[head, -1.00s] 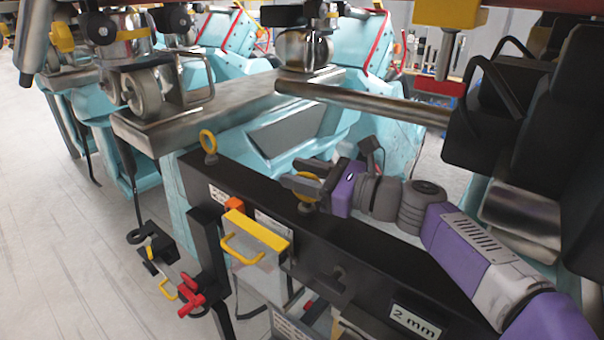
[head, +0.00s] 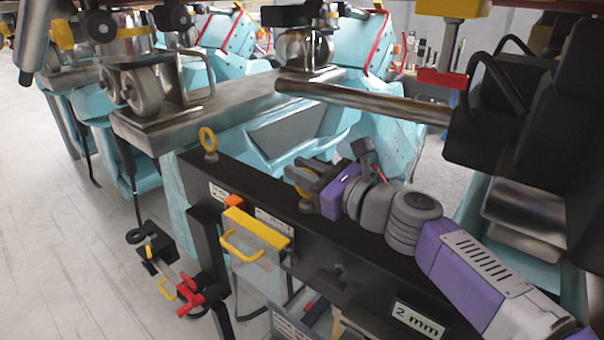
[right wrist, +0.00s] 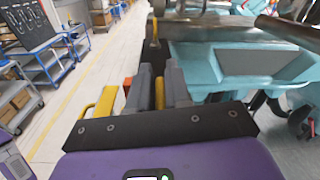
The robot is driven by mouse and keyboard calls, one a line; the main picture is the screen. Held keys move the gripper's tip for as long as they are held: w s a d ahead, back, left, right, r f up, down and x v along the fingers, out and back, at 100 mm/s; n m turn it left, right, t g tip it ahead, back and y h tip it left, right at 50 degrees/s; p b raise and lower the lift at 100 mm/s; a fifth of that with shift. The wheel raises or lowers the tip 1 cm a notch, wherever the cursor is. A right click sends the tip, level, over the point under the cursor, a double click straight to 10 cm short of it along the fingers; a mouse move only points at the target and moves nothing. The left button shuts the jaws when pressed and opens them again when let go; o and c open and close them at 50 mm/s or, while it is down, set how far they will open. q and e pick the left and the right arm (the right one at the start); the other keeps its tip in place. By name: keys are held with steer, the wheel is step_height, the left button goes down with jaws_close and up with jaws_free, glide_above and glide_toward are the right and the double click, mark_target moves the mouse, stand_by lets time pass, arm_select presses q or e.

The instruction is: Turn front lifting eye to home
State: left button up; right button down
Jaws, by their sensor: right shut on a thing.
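Two yellow lifting eyes stand on top of the long black beam (head: 270,197). One lifting eye (head: 208,140) is upright at the beam's left end, free of any gripper; its ring also shows in the right wrist view (right wrist: 154,27). My right gripper (head: 302,180) comes in low along the beam from the right and is shut on the other lifting eye (head: 306,207). The fingers hide most of that ring. In the right wrist view, a yellow strip of the held eye (right wrist: 160,92) shows between the grey fingers. My left gripper is not in view.
A yellow handle (head: 243,245) and red-handled clamp (head: 190,292) are on the beam's near side. A steel bar (head: 360,102) crosses above and behind the gripper. Teal train bodies (head: 290,135) fill the far side. Open floor (head: 70,240) lies left.

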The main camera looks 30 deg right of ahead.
steer(key=shift+d+r+h, duration=0.1)
steer(key=shift+d+h, duration=0.05)
steer(key=shift+h, duration=0.15)
steer(key=c, duration=1.2)
jaws_free()
steer(key=shift+o, duration=0.2)
steer(key=v, duration=0.7)
steer(key=shift+s, duration=0.15)
steer(key=shift+s+d, duration=0.1)
steer(key=shift+s, duration=0.05)
